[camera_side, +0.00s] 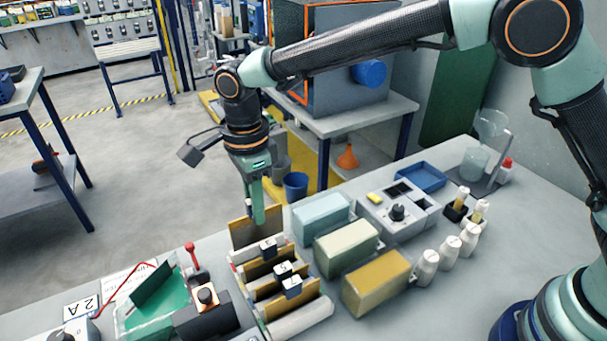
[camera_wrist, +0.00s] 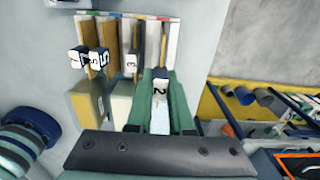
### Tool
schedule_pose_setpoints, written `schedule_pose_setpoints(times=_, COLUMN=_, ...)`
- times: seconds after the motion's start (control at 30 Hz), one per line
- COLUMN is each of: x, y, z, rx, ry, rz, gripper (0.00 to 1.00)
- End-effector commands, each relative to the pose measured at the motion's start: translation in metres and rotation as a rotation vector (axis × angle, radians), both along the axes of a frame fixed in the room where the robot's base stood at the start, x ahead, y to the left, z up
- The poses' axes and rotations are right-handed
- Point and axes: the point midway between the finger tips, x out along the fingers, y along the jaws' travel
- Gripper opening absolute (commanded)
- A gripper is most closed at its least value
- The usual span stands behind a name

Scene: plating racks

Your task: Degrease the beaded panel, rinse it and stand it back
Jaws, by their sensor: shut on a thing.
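My gripper (camera_side: 258,214) points down at the far end of the panel rack (camera_side: 303,320). Its green fingers (camera_wrist: 161,112) are shut on the panel tagged 2 (camera_wrist: 161,86) by its clip. In the side view this brown panel (camera_side: 250,234) is upright at the far slot and stands higher than its neighbours; I cannot tell whether its lower edge is in the slot. Panels tagged 3 (camera_wrist: 131,60), 5 (camera_wrist: 98,62) and 7 (camera_wrist: 77,58) stand in the other slots. No beads are distinguishable on any panel.
Right of the rack are three block-like tanks: pale blue (camera_side: 321,218), pale green (camera_side: 346,248) and ochre (camera_side: 377,283). Beyond them are a grey control unit (camera_side: 399,210), white bottles (camera_side: 449,250) and a blue tray (camera_side: 420,177).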

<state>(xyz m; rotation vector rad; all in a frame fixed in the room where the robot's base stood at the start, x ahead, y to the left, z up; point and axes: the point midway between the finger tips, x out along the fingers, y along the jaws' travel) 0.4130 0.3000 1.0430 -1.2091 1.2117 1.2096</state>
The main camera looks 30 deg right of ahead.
Motion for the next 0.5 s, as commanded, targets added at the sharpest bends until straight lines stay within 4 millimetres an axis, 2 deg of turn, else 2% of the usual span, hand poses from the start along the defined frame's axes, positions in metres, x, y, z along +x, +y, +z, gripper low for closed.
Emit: schedule_pose_setpoints(times=0.5, x=0.000, y=0.000, z=-0.021, rx=-0.001, ry=0.001, rz=0.000, gripper=0.00)
